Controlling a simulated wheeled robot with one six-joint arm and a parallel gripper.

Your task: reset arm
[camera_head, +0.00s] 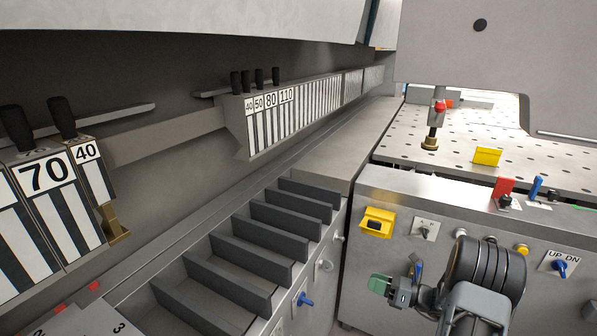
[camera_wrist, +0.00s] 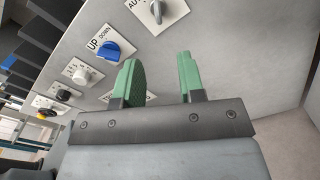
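My gripper (camera_head: 380,285) is at the lower right of the head view, at the end of my dark wrist, in front of the grey control panel (camera_head: 345,262). Its green fingers also show in the wrist view (camera_wrist: 159,82), standing apart with an empty gap between them. Nothing is held. I cannot tell how far the fingertips are from the panel.
A stepped rack of dark dividers (camera_head: 265,243) lies at the lower middle. Striped tool segments marked 70 (camera_head: 50,205) and 40 (camera_head: 92,180) hang at the left, with a longer row (camera_head: 300,112) behind. A perforated table (camera_head: 490,135) with a yellow block (camera_head: 487,156) fills the back right.

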